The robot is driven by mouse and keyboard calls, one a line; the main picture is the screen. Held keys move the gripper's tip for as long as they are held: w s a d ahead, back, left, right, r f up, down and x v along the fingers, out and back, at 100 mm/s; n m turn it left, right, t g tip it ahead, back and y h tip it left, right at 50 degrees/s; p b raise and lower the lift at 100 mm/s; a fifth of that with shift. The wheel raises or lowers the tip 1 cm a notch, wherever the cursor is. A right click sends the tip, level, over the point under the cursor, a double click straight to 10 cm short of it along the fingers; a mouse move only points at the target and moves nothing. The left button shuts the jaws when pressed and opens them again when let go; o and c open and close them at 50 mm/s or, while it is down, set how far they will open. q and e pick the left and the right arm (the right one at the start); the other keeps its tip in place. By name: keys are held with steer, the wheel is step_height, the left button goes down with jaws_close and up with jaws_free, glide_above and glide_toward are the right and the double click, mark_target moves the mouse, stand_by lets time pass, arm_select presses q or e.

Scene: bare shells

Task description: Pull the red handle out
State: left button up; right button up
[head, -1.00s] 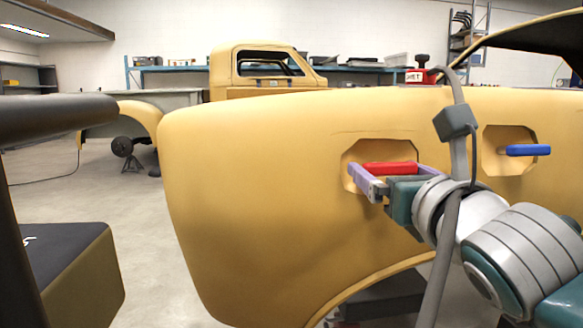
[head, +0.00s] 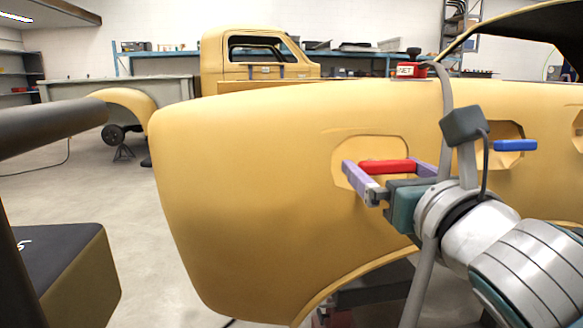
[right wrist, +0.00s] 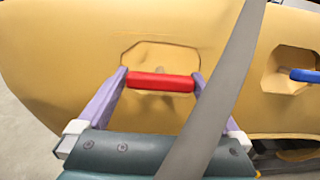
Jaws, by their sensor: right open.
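The red handle (head: 387,166) is a horizontal bar in front of an eight-sided recess in the yellow car panel (head: 250,190). It also shows in the right wrist view (right wrist: 160,82), with a stem behind it into the recess. My right gripper (head: 384,170) is open, its two pale purple fingers on either side of the red handle. In the right wrist view the fingertips (right wrist: 160,80) sit close to the bar's two ends; I cannot tell whether they touch. My left gripper is not in view.
A blue handle (head: 515,146) stands in a second recess to the right; it also shows in the right wrist view (right wrist: 306,75). A red box (head: 410,69) sits beyond the panel's top edge. Open floor lies left of the panel.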

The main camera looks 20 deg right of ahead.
steer(key=v, duration=1)
stand_by(0.3)
